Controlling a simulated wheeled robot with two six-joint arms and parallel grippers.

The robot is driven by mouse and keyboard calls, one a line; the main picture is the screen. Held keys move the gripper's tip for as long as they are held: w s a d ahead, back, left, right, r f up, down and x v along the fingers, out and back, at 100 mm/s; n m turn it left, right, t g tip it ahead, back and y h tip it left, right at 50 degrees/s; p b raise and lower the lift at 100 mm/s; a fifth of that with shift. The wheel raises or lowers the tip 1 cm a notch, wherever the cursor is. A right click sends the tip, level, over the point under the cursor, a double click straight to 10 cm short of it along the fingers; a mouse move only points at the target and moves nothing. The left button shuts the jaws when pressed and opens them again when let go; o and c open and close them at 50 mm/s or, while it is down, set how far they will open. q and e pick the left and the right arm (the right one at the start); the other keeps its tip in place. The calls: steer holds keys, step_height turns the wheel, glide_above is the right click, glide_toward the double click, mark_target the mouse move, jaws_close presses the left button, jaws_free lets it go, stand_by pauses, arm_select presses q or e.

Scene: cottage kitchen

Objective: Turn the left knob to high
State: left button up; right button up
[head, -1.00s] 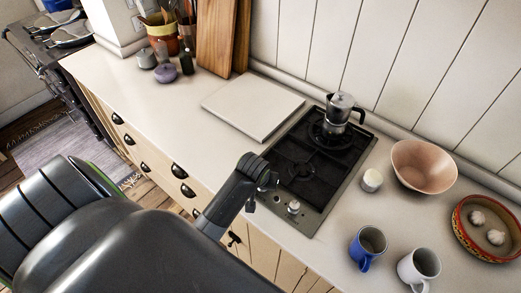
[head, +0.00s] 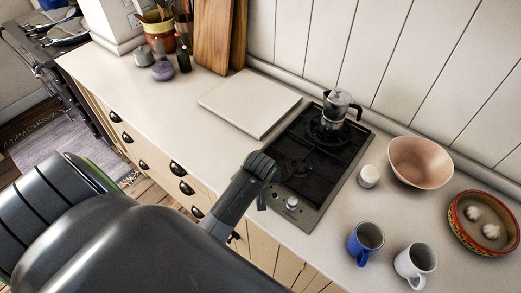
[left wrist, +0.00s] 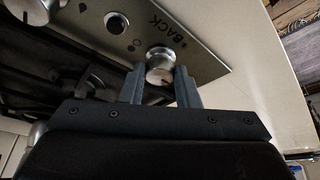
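The gas hob (head: 318,165) is set in the counter, with its control strip along the front edge. In the left wrist view a silver knob (left wrist: 160,66) beside the "BACK" marking stands between the fingertips of my left gripper (left wrist: 161,76). The fingers are apart, one on each side of the knob; I cannot tell whether they touch it. My left arm hides the gripped-side knob in the head view. My right gripper is not in view.
A moka pot (head: 337,108) stands on the back burner. A small white jar (head: 369,176), a pink bowl (head: 420,162), a blue mug (head: 364,240) and a white mug (head: 414,264) are right of the hob. A white board (head: 250,104) lies left of it.

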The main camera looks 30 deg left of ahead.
arm_select(q)
steer(key=o, duration=0.4)
steer(key=shift+o, duration=0.2)
steer(key=shift+r, duration=0.1)
steer(key=shift+s+d+r, duration=0.15)
steer(key=shift+r, duration=0.45)
steer(key=v, duration=1.6)
steer(key=shift+f, duration=0.1)
steer(key=shift+s, duration=0.1)
